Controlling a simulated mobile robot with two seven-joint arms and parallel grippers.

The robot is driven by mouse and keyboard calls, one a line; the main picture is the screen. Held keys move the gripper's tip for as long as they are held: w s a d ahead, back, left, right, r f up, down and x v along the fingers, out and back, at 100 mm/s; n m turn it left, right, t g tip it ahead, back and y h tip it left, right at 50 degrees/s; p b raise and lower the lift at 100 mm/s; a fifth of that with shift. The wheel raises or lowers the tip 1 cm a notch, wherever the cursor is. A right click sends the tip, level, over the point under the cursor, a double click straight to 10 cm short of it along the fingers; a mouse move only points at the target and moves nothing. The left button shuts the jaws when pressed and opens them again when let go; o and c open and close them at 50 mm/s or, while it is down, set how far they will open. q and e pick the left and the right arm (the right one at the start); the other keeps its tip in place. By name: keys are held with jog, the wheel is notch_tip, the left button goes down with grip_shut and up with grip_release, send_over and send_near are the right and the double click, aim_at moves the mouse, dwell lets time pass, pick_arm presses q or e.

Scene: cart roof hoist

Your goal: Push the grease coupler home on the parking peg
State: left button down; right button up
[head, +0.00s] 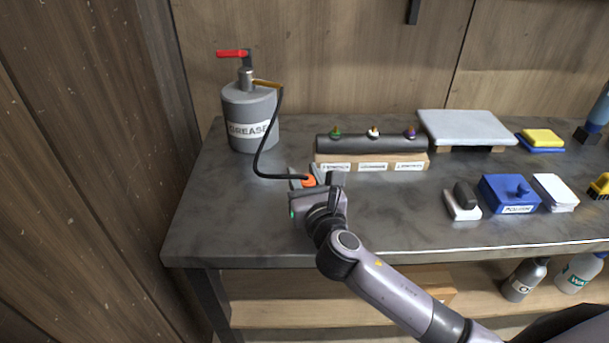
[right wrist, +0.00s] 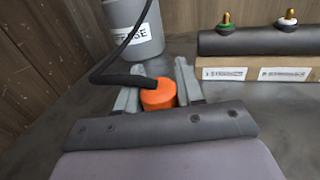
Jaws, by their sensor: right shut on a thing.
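The orange grease coupler (head: 309,181) sits at the end of a black hose (head: 258,158) that runs from the grey grease pump (head: 249,110). My right gripper (head: 309,184) is shut on the coupler. In the right wrist view the coupler (right wrist: 158,94) shows between the two grey fingers (right wrist: 157,88), with the hose leaving it to the left. The underside of the coupler is hidden by my gripper. I cannot make out the parking peg, nor tell whether the coupler touches it. My left gripper is not in view.
A dark manifold bar (head: 371,142) with green, white and purple fittings lies on a labelled wooden block right of the coupler. A blue box (head: 510,194), a brush (head: 463,202) and white cards (head: 555,193) stand further right. The bench's front left is clear.

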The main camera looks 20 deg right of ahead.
jog(key=shift+f+b, duration=0.5)
jog(key=shift+f, duration=0.3)
jog(key=o, duration=1.1)
jog(key=shift+o, duration=0.2)
jog(key=s, duration=0.6)
jog(key=shift+s+a+p, duration=0.1)
jog(key=shift+s+p, duration=0.25)
jog(key=shift+s, duration=0.05)
jog(key=shift+s+r, duration=0.1)
jog(key=shift+s, duration=0.1)
